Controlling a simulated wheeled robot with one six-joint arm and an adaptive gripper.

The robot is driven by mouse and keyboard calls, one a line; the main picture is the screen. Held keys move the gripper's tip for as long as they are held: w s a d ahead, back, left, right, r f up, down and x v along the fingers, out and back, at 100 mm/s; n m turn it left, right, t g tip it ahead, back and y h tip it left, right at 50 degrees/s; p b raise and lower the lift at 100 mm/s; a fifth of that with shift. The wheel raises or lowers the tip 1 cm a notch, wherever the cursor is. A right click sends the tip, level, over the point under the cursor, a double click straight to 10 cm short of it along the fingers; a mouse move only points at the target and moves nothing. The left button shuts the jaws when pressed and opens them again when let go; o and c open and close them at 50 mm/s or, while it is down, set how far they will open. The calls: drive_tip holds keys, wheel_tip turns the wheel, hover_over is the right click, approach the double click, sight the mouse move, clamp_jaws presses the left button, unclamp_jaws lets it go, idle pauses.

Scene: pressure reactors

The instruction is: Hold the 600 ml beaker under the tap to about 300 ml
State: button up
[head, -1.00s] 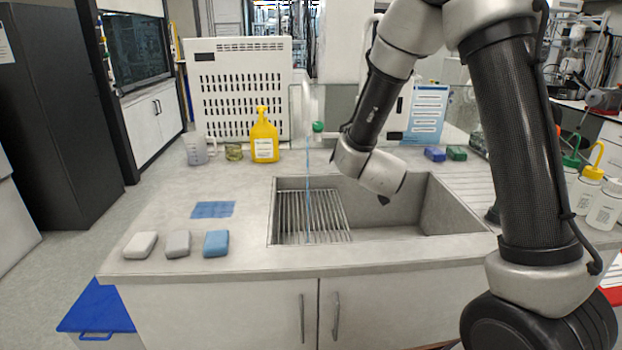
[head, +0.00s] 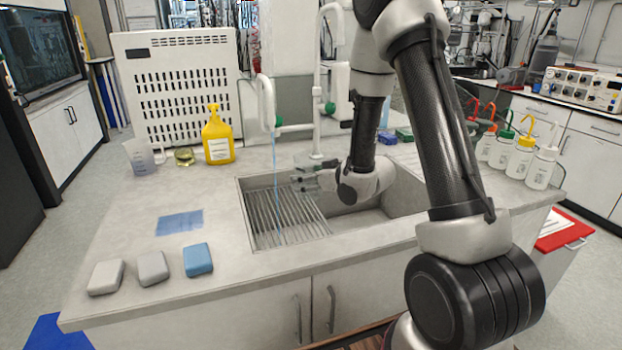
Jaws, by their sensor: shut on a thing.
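The tap (head: 267,103) stands behind the sink (head: 400,212). A thin blue stream of water (head: 276,185) falls from its spout to the ribbed rack in the sink's left part. My gripper (head: 304,179) is over the sink, to the right of the stream in the picture, and points left. It is shut on a clear glass thing, which looks like the beaker (head: 308,160). Only a faint outline of the glass shows, so its fill level cannot be read. The stream appears to pass beside the glass and reach the rack.
A plastic jug (head: 145,158), a small glass dish (head: 184,157) and a yellow bottle (head: 218,138) stand at the back left. Three sponge-like blocks, including a blue one (head: 198,260), and a blue cloth (head: 180,222) lie left of the sink. Several wash bottles stand at the right.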

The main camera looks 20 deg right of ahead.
drive_tip(key=shift+w+a, duration=0.45)
drive_tip(key=shift+w, duration=0.3)
drive_tip(key=shift+w+a, duration=0.5)
drive_tip(key=shift+w, duration=0.2)
drive_tip(key=shift+w+a, duration=0.45)
drive_tip(key=shift+w, duration=0.3)
drive_tip(key=w+a, duration=0.5)
drive_tip(key=w, duration=0.2)
drive_tip(key=shift+w, duration=0.35)
idle(4.8)
